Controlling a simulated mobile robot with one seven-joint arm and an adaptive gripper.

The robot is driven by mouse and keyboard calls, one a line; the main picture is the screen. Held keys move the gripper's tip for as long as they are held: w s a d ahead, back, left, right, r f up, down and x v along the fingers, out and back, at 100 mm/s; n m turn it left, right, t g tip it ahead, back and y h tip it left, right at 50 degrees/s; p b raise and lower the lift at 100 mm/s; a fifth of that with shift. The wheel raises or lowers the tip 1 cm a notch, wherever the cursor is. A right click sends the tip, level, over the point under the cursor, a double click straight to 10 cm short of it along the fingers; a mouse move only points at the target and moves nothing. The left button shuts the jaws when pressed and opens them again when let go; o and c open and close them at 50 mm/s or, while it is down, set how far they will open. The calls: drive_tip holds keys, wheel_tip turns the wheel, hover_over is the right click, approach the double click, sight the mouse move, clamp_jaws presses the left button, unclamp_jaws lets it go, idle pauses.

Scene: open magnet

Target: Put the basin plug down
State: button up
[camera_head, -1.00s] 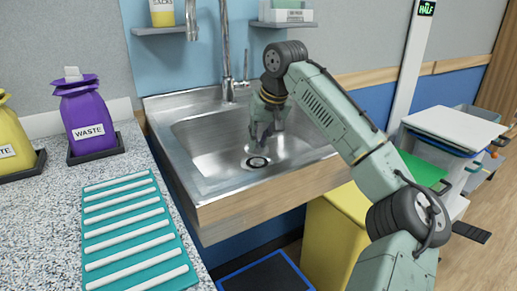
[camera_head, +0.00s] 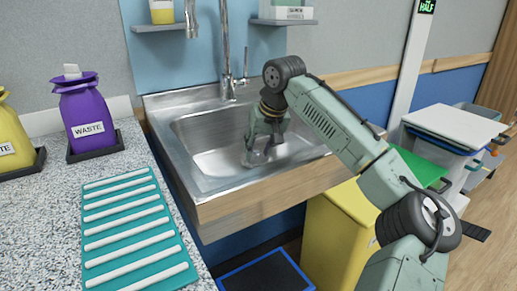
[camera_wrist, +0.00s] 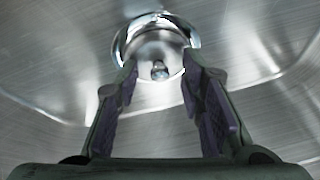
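The basin plug (camera_wrist: 158,50) is a shiny round metal piece with a small knob, seen in the wrist view at the drain in the sink floor. A bright ring (camera_wrist: 125,38) surrounds it. I cannot tell how fully it is seated. My gripper (camera_wrist: 160,68) is open, its two purple-padded fingers apart on either side of the knob, with a gap to it. In the head view my gripper (camera_head: 257,160) points down into the steel sink (camera_head: 205,150), low over the drain, and hides most of the plug area.
A tall tap (camera_head: 226,50) stands behind the sink. The sink's walls and wooden front edge (camera_head: 265,200) surround my gripper.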

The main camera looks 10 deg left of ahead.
drive_tip(key=v, duration=1.2)
